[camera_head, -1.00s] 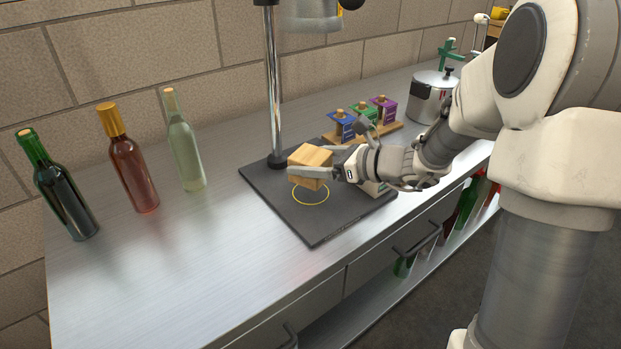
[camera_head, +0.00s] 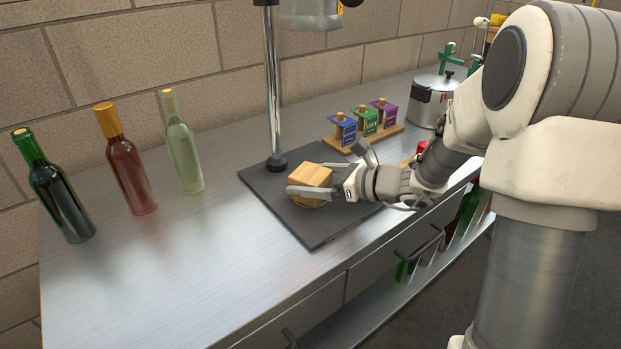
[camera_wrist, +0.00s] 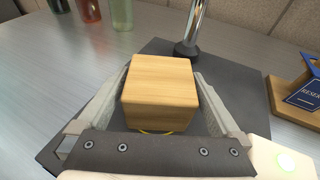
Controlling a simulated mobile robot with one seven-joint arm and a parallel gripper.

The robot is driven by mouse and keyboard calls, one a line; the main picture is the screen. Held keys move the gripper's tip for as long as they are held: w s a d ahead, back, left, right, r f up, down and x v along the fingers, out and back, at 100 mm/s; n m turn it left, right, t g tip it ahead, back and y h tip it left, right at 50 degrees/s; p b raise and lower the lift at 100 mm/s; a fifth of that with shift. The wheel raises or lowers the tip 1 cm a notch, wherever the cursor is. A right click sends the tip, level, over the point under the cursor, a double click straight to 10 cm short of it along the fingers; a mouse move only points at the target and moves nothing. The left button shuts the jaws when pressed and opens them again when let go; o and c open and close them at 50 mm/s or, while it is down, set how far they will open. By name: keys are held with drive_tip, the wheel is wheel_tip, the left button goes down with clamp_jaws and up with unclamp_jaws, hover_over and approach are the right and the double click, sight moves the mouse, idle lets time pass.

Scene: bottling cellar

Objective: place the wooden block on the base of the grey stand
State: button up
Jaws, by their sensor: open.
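The wooden block (camera_head: 310,174) appears to rest on the dark flat base (camera_head: 270,192) of the grey stand, over the yellow ring marked there. Its upright metal pole (camera_head: 271,95) rises behind the block. My gripper (camera_head: 314,181) is open, with its fingers on either side of the block. In the wrist view the block (camera_wrist: 160,88) sits between the two spread fingers (camera_wrist: 160,76), and part of the yellow ring shows below it. The block's underside is hidden.
Three bottles, green (camera_head: 62,200), red-brown (camera_head: 132,170) and clear (camera_head: 182,152), stand at left. A wooden rack (camera_head: 393,132) with blue, green and purple labelled pieces is behind the base. A metal pot (camera_head: 430,103) stands further right. The counter's front left is clear.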

drive_tip(key=shift+r, duration=0.25)
drive_tip(key=p+v, duration=0.3)
drive_tip(key=v, duration=0.9)
